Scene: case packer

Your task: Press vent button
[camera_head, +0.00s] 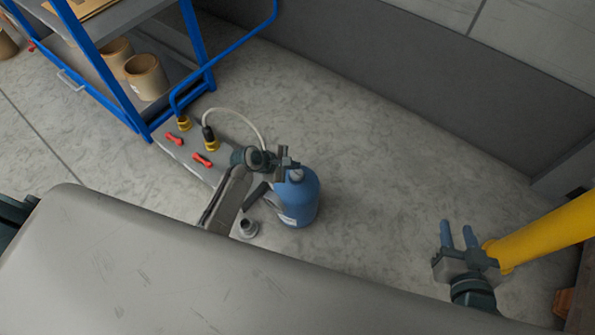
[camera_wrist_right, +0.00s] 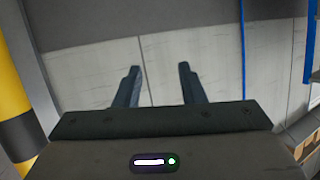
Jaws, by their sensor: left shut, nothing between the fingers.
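I cannot make out a vent button for certain; it may be hidden or too small to tell. A grey panel (camera_head: 170,150) bears red levers (camera_head: 204,159) and yellow-black fittings (camera_head: 211,145), with a pale hose (camera_head: 252,121) curving from one fitting. My left gripper (camera_head: 287,156) is shut and empty, and overlaps the top of a blue cylinder (camera_head: 302,200) in the head view; I cannot tell whether they touch. My right gripper (camera_head: 458,236) is open and empty at the lower right; its spread fingers also show in the right wrist view (camera_wrist_right: 157,85).
A blue-framed rack (camera_head: 115,88) with brown pots (camera_head: 146,76) stands at the upper left. A yellow post (camera_head: 545,232) is close beside my right gripper. A small round metal piece (camera_head: 248,228) lies below the cylinder. A grey wall (camera_head: 440,75) bounds the back; floor between is clear.

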